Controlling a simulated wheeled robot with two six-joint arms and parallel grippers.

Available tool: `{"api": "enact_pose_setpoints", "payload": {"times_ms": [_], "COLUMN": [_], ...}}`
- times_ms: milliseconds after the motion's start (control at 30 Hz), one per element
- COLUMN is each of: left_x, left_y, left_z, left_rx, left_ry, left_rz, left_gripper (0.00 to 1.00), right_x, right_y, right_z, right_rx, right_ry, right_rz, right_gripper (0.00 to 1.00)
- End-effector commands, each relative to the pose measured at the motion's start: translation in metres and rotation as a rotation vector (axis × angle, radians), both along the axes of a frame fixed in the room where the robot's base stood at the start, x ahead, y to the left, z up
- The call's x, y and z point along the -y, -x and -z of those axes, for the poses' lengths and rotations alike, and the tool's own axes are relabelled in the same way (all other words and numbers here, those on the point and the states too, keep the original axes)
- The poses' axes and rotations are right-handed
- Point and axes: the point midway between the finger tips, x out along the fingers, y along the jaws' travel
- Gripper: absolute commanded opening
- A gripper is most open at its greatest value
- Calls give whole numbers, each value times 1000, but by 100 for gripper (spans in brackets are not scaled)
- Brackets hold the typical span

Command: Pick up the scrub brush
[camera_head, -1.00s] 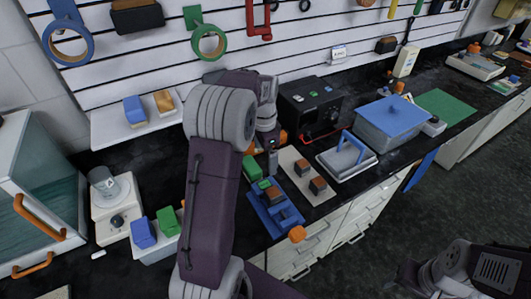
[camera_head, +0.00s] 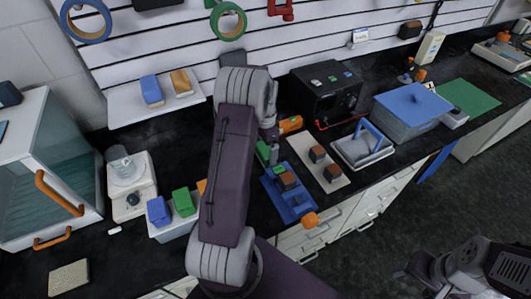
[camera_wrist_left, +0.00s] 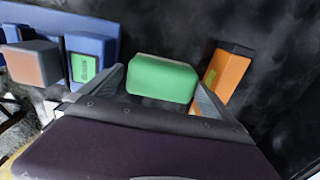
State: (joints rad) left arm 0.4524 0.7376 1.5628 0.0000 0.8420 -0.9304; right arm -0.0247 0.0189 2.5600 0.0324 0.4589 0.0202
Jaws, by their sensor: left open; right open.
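I cannot tell for certain which item is the scrub brush. A brown-topped block (camera_head: 181,82) with a pale underside lies on the white wall shelf, beside a similar blue block (camera_head: 151,90). My left gripper (camera_head: 273,150) is low over the counter, partly hidden by its own arm. In the left wrist view its open fingers (camera_wrist_left: 160,88) stand on either side of a green block (camera_wrist_left: 162,78), with no clear grip. The green block also shows in the head view (camera_head: 263,152). My right gripper (camera_head: 402,275) is at the lower right, open and empty, over the floor.
A blue fixture (camera_head: 287,200) and a beige board (camera_head: 310,172) with dark-sided blocks lie right of the left gripper. An orange block (camera_wrist_left: 227,75) lies close to its finger. A black box (camera_head: 325,92), a scale (camera_head: 130,190) and a glass cabinet (camera_head: 40,170) stand around.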

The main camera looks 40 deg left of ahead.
Motion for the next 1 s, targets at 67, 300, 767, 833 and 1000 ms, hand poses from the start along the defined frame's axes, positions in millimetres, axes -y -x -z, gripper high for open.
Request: {"api": "enact_pose_setpoints", "payload": {"times_ms": [67, 300, 767, 833, 1000], "left_x": [0, 0, 0, 0, 0], "left_y": [1, 0, 0, 0, -1], "left_z": [14, 26, 26, 24, 8], "left_rx": [-3, 1, 1, 1, 5], "left_ry": [2, 0, 0, 0, -2], "left_rz": [0, 0, 0, 0, 0], "left_gripper": [100, 100, 45, 45, 45], "right_x": [0, 0, 0, 0, 0], "right_y": [0, 0, 0, 0, 0], "right_z": [-2, -3, -3, -2, 0], "right_rx": [0, 0, 0, 0, 0], "right_ry": [0, 0, 0, 0, 0], "right_rz": [0, 0, 0, 0, 0], "right_gripper": [66, 66, 66, 66, 66]}}
